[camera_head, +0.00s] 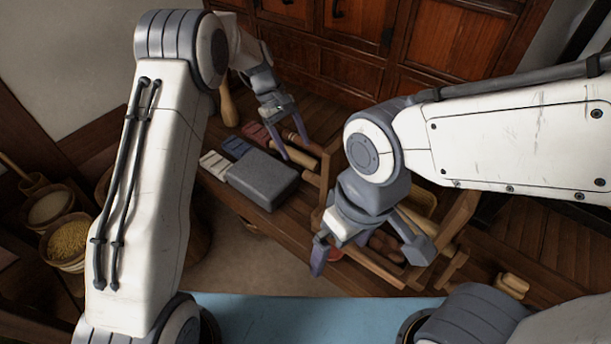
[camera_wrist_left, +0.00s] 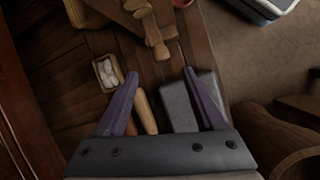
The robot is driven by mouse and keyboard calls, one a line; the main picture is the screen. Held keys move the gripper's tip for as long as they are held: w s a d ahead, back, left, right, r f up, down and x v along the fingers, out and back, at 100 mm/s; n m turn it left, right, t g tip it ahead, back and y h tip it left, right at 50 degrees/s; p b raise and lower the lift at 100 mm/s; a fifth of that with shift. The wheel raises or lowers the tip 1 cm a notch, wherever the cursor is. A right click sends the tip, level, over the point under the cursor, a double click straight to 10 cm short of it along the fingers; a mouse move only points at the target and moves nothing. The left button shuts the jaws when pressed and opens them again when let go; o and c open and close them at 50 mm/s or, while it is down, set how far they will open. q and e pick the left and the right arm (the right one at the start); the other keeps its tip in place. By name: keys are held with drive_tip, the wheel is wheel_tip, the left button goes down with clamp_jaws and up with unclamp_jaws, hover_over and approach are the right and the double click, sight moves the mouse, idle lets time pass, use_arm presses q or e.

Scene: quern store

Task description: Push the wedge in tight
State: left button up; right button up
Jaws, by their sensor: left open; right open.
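A wooden frame (camera_head: 455,222) stands at the right of the low bench, partly hidden behind my right gripper. The left wrist view shows wooden framework with a short peg-like piece (camera_wrist_left: 156,42) at the top. I cannot tell for certain which piece is the wedge. My left gripper (camera_head: 293,145) is open and empty above the far part of the bench, beyond a grey block (camera_head: 262,180). In its wrist view the fingers (camera_wrist_left: 160,74) spread over the grey block (camera_wrist_left: 177,106) and a wooden rod (camera_wrist_left: 145,110). My right gripper (camera_head: 367,264) is open in front of the frame.
Folded cloths (camera_head: 236,147) lie beside the grey block. A small box with pale contents (camera_wrist_left: 107,72) shows in the left wrist view. Bowls of grain (camera_head: 68,240) stand at far left. Wooden cabinets (camera_head: 355,22) close off the back. A blue surface (camera_head: 300,318) lies at the front.

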sight(306, 171)
use_arm(q)
drive_tip(key=b+x, duration=0.2)
drive_tip(key=x, duration=0.7)
drive_tip(key=shift+s+f, duration=0.15)
drive_tip(key=shift+c, duration=0.3)
clamp_jaws()
idle(0.8)
